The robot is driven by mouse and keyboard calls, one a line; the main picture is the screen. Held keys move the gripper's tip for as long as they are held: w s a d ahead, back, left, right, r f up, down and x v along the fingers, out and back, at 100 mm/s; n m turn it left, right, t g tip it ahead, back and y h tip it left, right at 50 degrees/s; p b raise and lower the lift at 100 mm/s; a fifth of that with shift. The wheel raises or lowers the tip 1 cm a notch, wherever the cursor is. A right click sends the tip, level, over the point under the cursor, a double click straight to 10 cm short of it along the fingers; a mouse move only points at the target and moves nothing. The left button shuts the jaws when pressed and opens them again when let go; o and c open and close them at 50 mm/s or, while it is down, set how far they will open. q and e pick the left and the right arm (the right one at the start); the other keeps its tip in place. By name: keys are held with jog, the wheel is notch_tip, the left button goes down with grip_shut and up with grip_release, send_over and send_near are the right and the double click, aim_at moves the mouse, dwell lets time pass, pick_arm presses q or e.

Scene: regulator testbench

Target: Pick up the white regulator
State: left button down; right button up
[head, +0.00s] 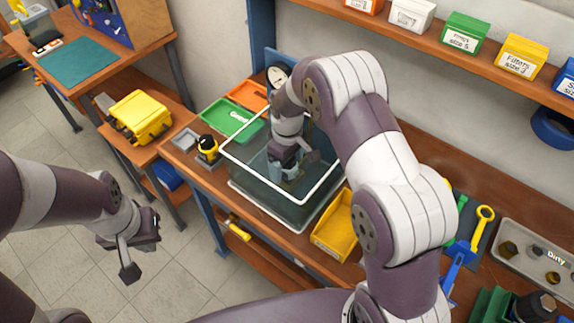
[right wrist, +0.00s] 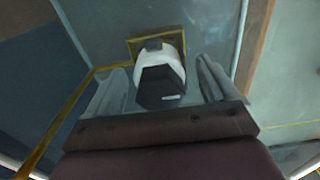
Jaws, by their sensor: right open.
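The white regulator (right wrist: 172,60) with a dark hexagonal cap shows in the right wrist view, standing by a yellow-brown square frame on the tank floor. My right gripper (head: 292,172) reaches down into the glass tank (head: 237,166) in the head view. In the right wrist view its two fingers are spread open, one on each side of the regulator, with visible gaps. In the head view the regulator is mostly hidden by my right gripper. My left gripper (head: 142,248) hangs over the floor at the left, empty, its fingers apart.
The tank's white rim surrounds my right gripper closely. A yellow bin (head: 336,228), a green tray (head: 229,118) and a black-and-yellow regulator (head: 207,148) stand near it. A grey tray (head: 530,250) of parts lies at the right. Labelled boxes line the shelf (head: 395,25) above.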

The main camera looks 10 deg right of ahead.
jog(key=c, duration=1.3)
jog(key=shift+w+r, duration=0.1)
jog(key=shift+c, duration=1)
